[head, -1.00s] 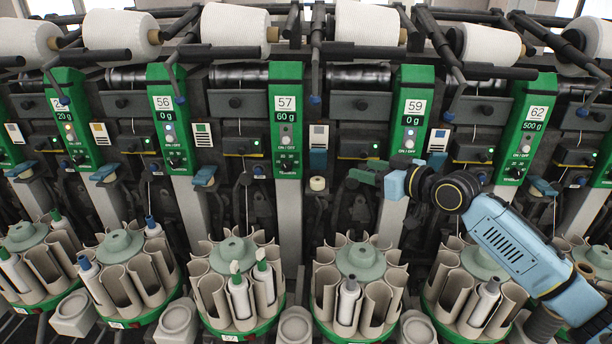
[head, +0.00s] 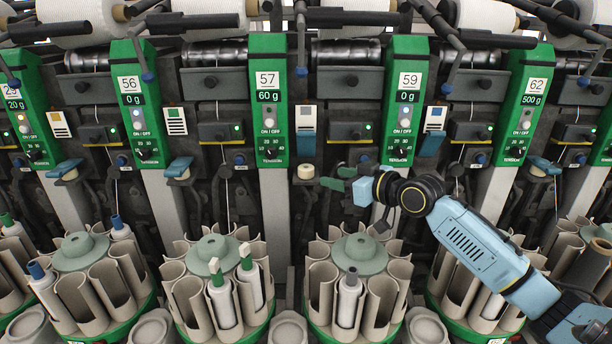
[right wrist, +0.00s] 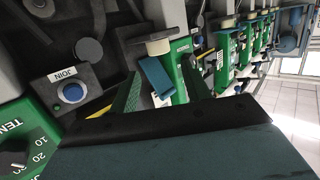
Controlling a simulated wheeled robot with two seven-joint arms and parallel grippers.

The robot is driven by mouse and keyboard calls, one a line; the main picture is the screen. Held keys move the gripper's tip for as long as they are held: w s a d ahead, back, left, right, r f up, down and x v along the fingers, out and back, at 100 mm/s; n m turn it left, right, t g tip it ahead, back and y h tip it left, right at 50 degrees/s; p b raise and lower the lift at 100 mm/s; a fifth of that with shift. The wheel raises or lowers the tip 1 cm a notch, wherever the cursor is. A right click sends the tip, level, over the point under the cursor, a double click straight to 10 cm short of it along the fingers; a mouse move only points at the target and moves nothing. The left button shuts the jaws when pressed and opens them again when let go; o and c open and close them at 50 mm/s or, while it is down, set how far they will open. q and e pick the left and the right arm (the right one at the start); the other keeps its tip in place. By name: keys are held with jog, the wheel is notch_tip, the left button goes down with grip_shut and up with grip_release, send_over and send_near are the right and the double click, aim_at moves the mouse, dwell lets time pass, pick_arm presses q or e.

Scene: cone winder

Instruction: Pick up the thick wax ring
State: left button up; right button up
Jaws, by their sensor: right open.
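A thick cream wax ring (head: 306,171) sits on the machine front between units 57 and 59, below a blue lever. My right gripper (head: 332,178) is just right of it, its green fingers open and pointing left at the ring, apart from it. In the right wrist view, a cream ring (right wrist: 158,46) lies ahead, roughly between the tips of the open gripper (right wrist: 160,70); it appears to be the same ring. Nothing is held. My left gripper is in neither view.
Another cream ring (head: 69,174) sits farther left. Bobbin magazines (head: 213,258) stand below, with several bobbins in them. Green control panels (head: 269,105) and blue levers (head: 178,167) jut out nearby. A blue JOIN button (right wrist: 73,92) is close to the gripper.

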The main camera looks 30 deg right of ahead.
aim_at(312, 170)
jog(key=x, duration=0.6)
jog(key=shift+b, duration=0.35)
jog(key=shift+w+a+f, duration=0.15)
jog(key=shift+w, duration=0.4)
jog(key=b+x, duration=0.1)
jog(key=x, duration=0.3)
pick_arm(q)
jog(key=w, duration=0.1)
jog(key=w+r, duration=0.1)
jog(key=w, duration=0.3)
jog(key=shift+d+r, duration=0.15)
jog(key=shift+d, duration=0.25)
pick_arm(e)
jog(key=c, duration=0.7)
jog(key=shift+c, duration=0.2)
